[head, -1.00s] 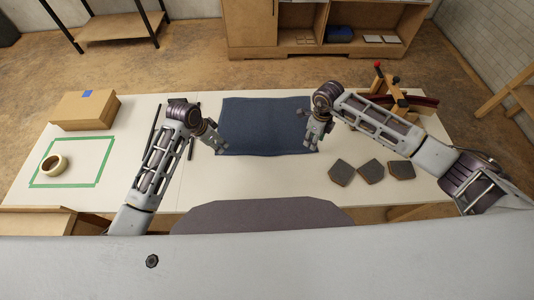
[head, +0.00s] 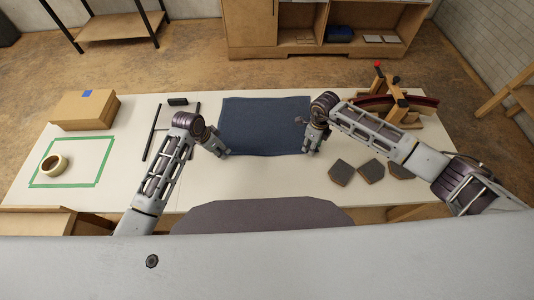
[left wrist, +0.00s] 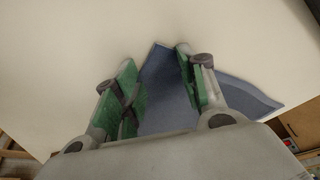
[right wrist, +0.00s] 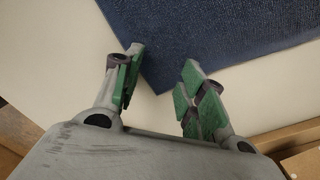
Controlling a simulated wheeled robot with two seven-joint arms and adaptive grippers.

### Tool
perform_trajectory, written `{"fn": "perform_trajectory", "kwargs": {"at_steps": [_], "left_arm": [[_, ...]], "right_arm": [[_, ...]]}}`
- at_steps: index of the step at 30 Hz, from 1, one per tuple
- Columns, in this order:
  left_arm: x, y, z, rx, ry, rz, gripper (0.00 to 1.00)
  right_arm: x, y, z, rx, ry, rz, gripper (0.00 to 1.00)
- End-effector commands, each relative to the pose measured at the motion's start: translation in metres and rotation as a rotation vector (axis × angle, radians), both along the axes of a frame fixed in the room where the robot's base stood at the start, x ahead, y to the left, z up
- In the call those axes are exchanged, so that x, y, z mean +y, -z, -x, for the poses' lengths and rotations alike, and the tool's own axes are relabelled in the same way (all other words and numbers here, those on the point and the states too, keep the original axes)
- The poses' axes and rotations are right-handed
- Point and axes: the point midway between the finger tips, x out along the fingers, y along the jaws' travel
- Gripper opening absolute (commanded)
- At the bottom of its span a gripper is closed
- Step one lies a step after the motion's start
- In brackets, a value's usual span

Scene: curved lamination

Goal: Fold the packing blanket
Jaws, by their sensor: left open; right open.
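The packing blanket (head: 264,124) is a dark blue cloth lying flat and spread out on the white table. My left gripper (head: 223,153) is open at the blanket's near left corner. In the left wrist view the blanket (left wrist: 163,92) shows between and beyond the open green-padded fingers (left wrist: 160,85). My right gripper (head: 309,151) is open at the near right corner. In the right wrist view the blanket's corner (right wrist: 200,40) points between the open fingers (right wrist: 158,90). I cannot tell whether either gripper touches the cloth.
The white table (head: 250,180) is bare in front of the blanket. Dark angular pads (head: 371,171) lie at the right. A clamped wooden form (head: 398,105) stands at the back right. A cardboard box (head: 85,108), tape roll (head: 54,164) and green tape outline (head: 98,180) are at the left.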

Motion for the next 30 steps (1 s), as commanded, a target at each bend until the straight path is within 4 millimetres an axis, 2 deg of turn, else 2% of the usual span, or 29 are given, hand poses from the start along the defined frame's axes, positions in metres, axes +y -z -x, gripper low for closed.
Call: {"fn": "perform_trajectory", "kwargs": {"at_steps": [12,30], "left_arm": [[0.0001,0.0012,0.0002,0.001,0.000,-0.001,0.41],[0.0002,0.0028,0.0002,0.001,0.000,-0.001,0.02]], "right_arm": [[-0.0001,0.0034,-0.0001,0.000,0.000,0.000,0.41],[-0.0004,0.0053,0.0008,0.002,0.000,0.001,0.02]]}}
